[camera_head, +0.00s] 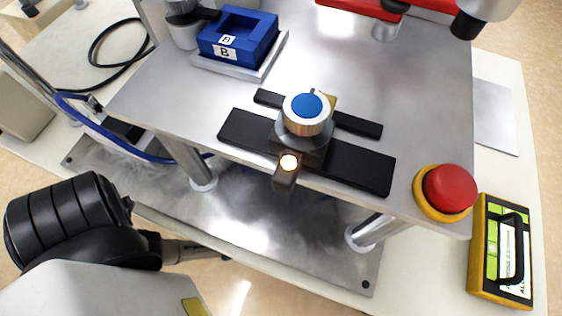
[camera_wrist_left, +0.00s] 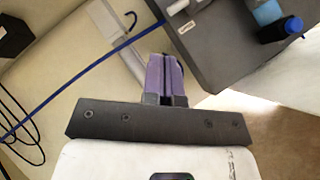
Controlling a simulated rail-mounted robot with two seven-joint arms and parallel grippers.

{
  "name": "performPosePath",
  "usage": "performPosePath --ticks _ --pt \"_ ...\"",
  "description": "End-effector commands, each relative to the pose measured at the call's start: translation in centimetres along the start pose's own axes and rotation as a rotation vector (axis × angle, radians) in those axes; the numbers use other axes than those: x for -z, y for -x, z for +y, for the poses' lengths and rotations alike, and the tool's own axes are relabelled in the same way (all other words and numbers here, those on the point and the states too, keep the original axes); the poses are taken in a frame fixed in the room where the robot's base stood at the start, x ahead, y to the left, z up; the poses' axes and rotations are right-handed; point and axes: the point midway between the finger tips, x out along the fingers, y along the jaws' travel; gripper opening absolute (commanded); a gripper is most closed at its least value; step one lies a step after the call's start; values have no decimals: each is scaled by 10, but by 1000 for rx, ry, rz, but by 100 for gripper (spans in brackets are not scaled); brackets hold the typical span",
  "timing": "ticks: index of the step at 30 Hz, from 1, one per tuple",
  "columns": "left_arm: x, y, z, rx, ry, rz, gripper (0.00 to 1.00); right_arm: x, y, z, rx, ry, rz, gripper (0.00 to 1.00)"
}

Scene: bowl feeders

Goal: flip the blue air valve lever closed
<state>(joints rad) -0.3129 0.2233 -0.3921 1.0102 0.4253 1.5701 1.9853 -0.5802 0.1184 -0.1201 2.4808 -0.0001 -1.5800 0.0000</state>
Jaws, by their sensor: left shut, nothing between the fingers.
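My left gripper (camera_wrist_left: 165,62) shows in the left wrist view with its two purple fingers together and nothing between them. Its tips are near the edge of a dark grey box-like surface. A dark cylinder with a blue end (camera_wrist_left: 292,26) and a light blue piece (camera_wrist_left: 266,12) stand at that view's upper right, apart from the fingers. I cannot tell whether either is the air valve lever. In the head view my left arm is at the lower left, and its fingertips cannot be made out. My right gripper is not in view.
A blue hose (camera_head: 112,133) loops beside the metal table (camera_head: 390,90); a blue hose (camera_wrist_left: 80,76) also crosses the left wrist view. The table carries a blue bin (camera_head: 262,38), a blue-topped knob (camera_head: 306,106) and a red button (camera_head: 450,188). A yellow case (camera_head: 481,270) stands at right.

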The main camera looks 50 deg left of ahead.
Motion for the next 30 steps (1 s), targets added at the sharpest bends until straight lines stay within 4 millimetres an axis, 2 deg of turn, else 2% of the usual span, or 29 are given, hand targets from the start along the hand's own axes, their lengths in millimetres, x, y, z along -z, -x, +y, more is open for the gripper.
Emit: performPosePath --ticks 7,11,24,30 --pt "0 -3 1 -8 142 -3 0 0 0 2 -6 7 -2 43" --pt "-1 -16 2 -10 153 -4 0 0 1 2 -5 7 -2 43" --pt "0 -95 2 -9 151 -4 0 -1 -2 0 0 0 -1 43" --pt "-15 -115 4 -10 152 -2 0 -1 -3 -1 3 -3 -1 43"
